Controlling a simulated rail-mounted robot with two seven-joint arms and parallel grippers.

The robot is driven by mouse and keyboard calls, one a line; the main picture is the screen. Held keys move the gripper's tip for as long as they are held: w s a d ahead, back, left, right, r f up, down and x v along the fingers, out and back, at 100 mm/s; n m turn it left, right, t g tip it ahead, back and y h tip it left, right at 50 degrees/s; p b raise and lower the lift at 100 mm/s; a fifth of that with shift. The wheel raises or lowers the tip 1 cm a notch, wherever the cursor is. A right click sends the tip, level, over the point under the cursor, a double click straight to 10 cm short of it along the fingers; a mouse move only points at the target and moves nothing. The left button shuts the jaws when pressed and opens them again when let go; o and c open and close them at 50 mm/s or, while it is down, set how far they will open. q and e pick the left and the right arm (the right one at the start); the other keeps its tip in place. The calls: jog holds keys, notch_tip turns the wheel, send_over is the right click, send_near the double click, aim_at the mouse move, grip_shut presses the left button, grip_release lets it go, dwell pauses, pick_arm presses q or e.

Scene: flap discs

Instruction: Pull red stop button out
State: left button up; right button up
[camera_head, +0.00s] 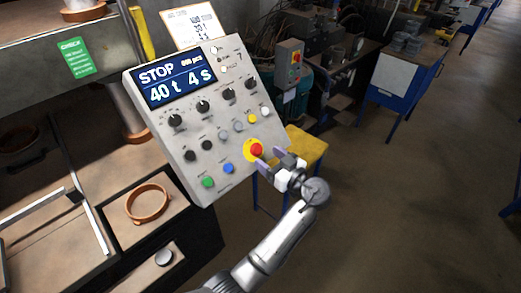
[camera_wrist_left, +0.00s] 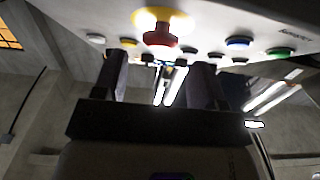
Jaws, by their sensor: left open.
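The red stop button (camera_head: 256,150) sits on a yellow round base at the lower right of the tilted grey control panel (camera_head: 180,150). In the left wrist view the red button (camera_wrist_left: 160,38) and its yellow base (camera_wrist_left: 150,18) show near the top, between the lines of the two fingers and beyond their tips. My left gripper (camera_head: 272,159) is open, with its fingers pointing at the panel just right of the button. Its dark fingers (camera_wrist_left: 160,60) are apart with no object held. Whether a finger touches the button cannot be told. My right gripper is not in view.
The panel display (camera_head: 180,78) reads STOP, 40 t, 4 s. Black knobs and a green button (camera_head: 208,182), blue button (camera_head: 228,168) and other buttons surround the stop button. A yellow-topped stool (camera_head: 308,150) stands behind my gripper.

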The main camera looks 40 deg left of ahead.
aim_at(259, 151)
pick_arm(q)
jog(key=shift+w+a, duration=0.2)
jog(key=shift+a, duration=1.8)
jog(key=c, duration=1.2)
jog(key=shift+d+r+b, duration=0.15)
jog(key=shift+d+b, duration=0.3)
jog(key=shift+d+r, duration=0.2)
jog(key=shift+r, duration=0.25)
jog(key=o, duration=1.1)
jog(key=shift+d, duration=0.1)
jog(key=shift+o, duration=0.5)
